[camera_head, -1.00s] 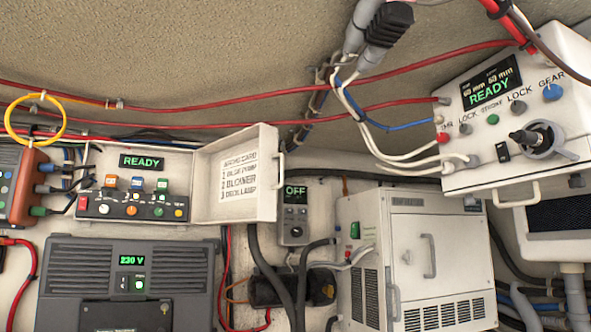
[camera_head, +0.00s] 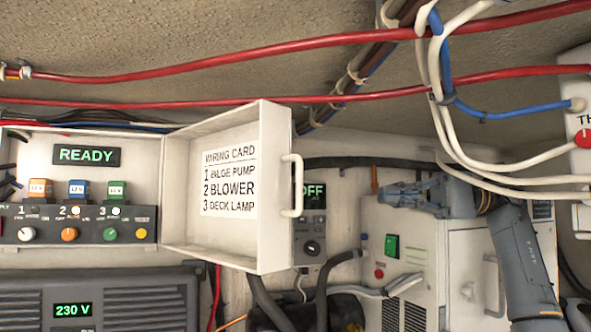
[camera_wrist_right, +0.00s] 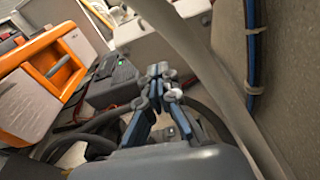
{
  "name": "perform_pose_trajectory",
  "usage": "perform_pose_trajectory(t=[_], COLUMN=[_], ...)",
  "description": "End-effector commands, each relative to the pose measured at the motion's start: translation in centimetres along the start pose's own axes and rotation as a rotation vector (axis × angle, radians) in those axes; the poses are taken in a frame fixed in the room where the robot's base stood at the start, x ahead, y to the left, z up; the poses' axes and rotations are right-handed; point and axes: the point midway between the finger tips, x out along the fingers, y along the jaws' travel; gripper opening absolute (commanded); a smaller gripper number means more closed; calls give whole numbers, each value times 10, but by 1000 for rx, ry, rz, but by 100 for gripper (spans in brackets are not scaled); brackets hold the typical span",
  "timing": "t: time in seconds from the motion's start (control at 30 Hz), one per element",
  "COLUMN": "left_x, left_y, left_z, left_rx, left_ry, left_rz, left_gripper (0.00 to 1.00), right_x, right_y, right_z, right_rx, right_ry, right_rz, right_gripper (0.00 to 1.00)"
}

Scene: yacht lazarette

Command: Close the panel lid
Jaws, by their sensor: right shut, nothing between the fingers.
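The panel lid (camera_head: 185,195) is a white shallow lid, swung open to the right of its panel box. A wiring card (camera_head: 229,178) is fixed on its inner face, and a white handle (camera_head: 292,186) sits on its free edge. The panel (camera_head: 88,180) shows READY, with coloured switches and knobs below. My right gripper (camera_head: 381,184) is to the right of the lid handle, apart from it, in front of the white cabinet. In the right wrist view its fingers (camera_wrist_right: 165,84) are together with nothing between them. My left gripper is in neither view.
A grey box with a 230 V display (camera_head: 100,300) is below the panel. A small OFF box (camera_head: 309,225) is behind the lid's right edge. The white cabinet (camera_head: 465,270) stands at right. Red cables (camera_head: 300,54) and white cables (camera_head: 440,130) hang above my right arm.

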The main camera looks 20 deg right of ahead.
Motion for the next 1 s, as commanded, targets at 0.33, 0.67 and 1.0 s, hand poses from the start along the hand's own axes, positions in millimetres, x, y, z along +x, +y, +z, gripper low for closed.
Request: perform_pose_trajectory(t=[0.33,0.67,1.0], left_x=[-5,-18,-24], left_y=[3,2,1], left_z=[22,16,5], left_rx=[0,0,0], left_ry=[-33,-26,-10], left_rz=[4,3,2], left_gripper=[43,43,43], right_x=[36,107,128], right_y=[-5,-5,-3], right_z=[5,7,32], right_rx=[-66,-65,-64], right_ry=[-11,-11,-8], right_rz=[18,16,13], right_gripper=[0,0,0])
